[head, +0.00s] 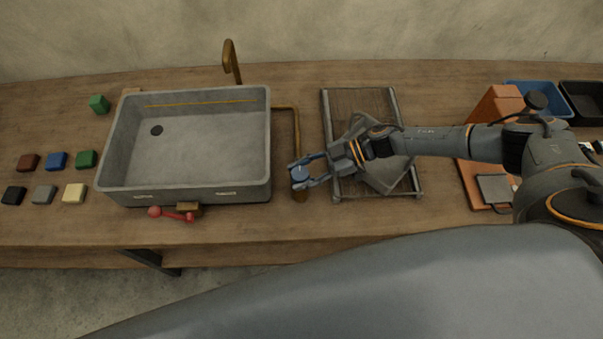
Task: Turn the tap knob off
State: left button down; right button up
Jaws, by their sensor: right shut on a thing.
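The grey sink basin (190,190) stands on the left half of the bench, with a brass tap spout (231,62) behind it. A brass pipe (297,130) runs from the sink's right side toward the front. It leads to a round blue-grey knob (300,174) on a brown base (300,196). My right gripper (303,176) is shut on this knob, with its fingers on either side of it. Which way the knob is turned cannot be told. My left gripper is not in view.
A red lever (178,215) sits at the sink's front edge. A metal-framed rack (327,125) with grey sheets lies under my right arm. Small coloured blocks (57,160) lie at left. An orange-brown stand (497,104), blue bin (532,86) and black bin (584,95) are at right.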

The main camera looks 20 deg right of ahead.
jog(key=shift+r, duration=0.1)
dwell(0.3)
jog(key=o, duration=1.2)
jog(key=shift+a, duration=0.1)
jog(key=shift+c, duration=0.2)
jog(key=shift+d, duration=0.3)
jog(key=w+v, duration=0.1)
jog(key=v, duration=1)
jog(key=shift+s+d, duration=0.2)
jog(key=shift+s, duration=0.2)
jog(key=shift+r, duration=0.1)
